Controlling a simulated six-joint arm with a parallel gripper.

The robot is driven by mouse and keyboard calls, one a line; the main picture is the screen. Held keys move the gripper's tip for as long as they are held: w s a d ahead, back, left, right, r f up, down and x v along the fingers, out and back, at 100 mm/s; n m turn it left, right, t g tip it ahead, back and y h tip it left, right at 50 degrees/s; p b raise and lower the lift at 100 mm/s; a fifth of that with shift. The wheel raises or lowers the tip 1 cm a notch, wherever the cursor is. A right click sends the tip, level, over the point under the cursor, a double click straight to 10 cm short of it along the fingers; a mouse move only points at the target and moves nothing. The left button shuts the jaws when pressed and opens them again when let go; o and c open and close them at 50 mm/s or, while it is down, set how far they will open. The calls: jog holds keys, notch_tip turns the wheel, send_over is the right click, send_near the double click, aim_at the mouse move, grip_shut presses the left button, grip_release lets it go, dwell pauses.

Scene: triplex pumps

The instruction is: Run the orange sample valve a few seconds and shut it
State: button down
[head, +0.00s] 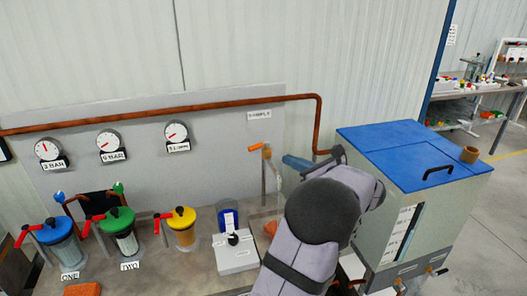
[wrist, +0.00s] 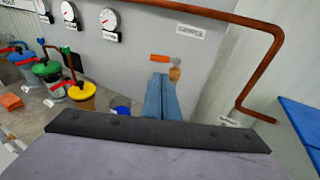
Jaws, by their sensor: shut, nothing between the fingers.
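The orange sample valve (head: 267,151) is on the grey wall panel below a small label (head: 259,115). In the wrist view its orange handle (wrist: 160,58) lies roughly level, reaching left from the tap, with a tan body (wrist: 175,74) below right. My gripper (head: 287,159) has blue fingers and is just right of the valve in the head view. In the wrist view my gripper (wrist: 160,76) is shut and empty, its tips just below the handle. Whether they touch it I cannot tell. The valve's outlet is partly hidden.
A blue container (head: 228,215) stands behind a white box (head: 236,253) below the valve. Pumps with blue, green and yellow lids (head: 181,219) are to the left. A copper pipe (head: 200,106) runs above. A blue-lidded cabinet (head: 405,150) stands close right of my arm.

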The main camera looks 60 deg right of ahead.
jog(key=p, duration=0.7)
send_near(254, 148)
jog(key=x, duration=0.2)
jog(key=d+x, duration=0.1)
jog(key=x, duration=0.1)
jog(key=shift+w+d+f, duration=0.1)
jog(key=shift+d+f, duration=0.05)
jog(key=shift+p+x, duration=0.4)
jog(key=shift+x, duration=0.4)
jog(key=shift+f+b, duration=0.3)
jog(key=shift+b, duration=0.4)
jog(key=w+m+g+h+b, duration=0.1)
jog(key=b, duration=0.4)
jog(key=m+g+h+b, duration=0.1)
jog(key=h+b, duration=0.1)
jog(key=b, duration=0.3)
jog(key=shift+w+f+m+b, duration=0.1)
jog(key=shift+w+m+b, duration=0.2)
jog(key=shift+w+b, duration=0.05)
jog(key=shift+w+a+h+b, duration=0.2)
jog(key=shift+w+h+b, duration=0.1)
jog(key=shift+b, duration=0.5)
jog(key=shift+w+r, duration=0.1)
jog(key=shift+r, duration=0.2)
